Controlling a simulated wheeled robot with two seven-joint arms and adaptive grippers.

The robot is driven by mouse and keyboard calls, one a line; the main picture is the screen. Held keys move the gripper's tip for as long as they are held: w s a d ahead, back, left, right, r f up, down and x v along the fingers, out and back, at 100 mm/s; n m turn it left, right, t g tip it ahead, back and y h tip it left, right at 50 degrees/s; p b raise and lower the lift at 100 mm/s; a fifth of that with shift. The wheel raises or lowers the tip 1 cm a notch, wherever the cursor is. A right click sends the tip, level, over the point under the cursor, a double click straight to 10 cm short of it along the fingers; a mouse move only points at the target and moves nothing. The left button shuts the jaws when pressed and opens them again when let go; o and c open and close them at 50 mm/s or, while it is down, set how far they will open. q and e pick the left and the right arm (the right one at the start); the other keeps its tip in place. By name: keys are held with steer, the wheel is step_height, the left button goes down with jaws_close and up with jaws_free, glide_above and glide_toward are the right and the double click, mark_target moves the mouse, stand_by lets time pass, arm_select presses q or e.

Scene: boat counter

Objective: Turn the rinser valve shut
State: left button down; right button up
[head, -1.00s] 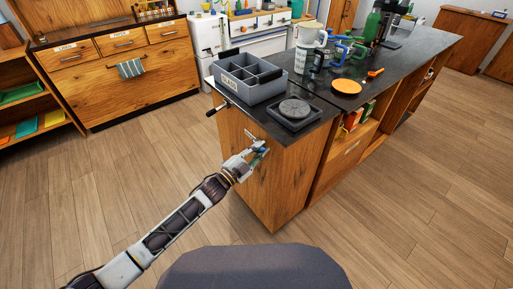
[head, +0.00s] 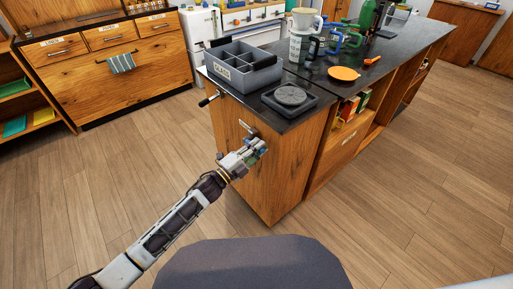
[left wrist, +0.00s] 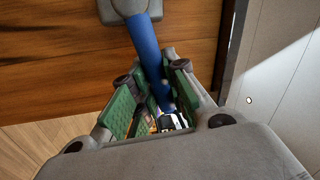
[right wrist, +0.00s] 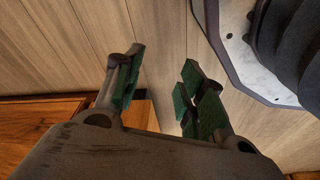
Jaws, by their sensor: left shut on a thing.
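The valve has a blue lever handle (left wrist: 150,52) that comes out of a grey mount (left wrist: 112,8) on the wooden cabinet side in the left wrist view. My left gripper (left wrist: 157,105) is shut on this handle, its green pads on either side. In the head view, the mount (head: 247,127) shows on the counter's end panel, with my left gripper (head: 258,150) just below it; the handle there is mostly hidden. The rinser (head: 289,96), a dark square tray with a round grate, sits on the counter corner above. My right gripper (right wrist: 160,88) is open and empty.
A grey divided bin (head: 240,75) stands beside the rinser. A horizontal bar handle (head: 209,97) sticks out from the counter's left side. An orange plate (head: 344,73) and several mugs stand farther along. The wooden floor (head: 130,180) is clear left of the counter.

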arm_select(q)
steer(key=shift+s+d+f+m+g+h+b, duration=0.1)
steer(key=shift+f+m+g+h+b, duration=0.2)
steer(key=shift+f+m+b, duration=0.6)
steer(key=shift+m, duration=0.8)
arm_select(e)
step_height(320, 180, up, 6)
steer(key=w+a, duration=0.1)
steer(key=a, duration=0.1)
steer(key=shift+w+r, duration=0.25)
arm_select(q)
steer(key=c, duration=1.4)
jaws_free()
arm_select(e)
steer(key=shift+s+f, duration=0.1)
arm_select(q)
steer(key=shift+s, duration=0.1)
steer(key=shift+v, duration=5.95)
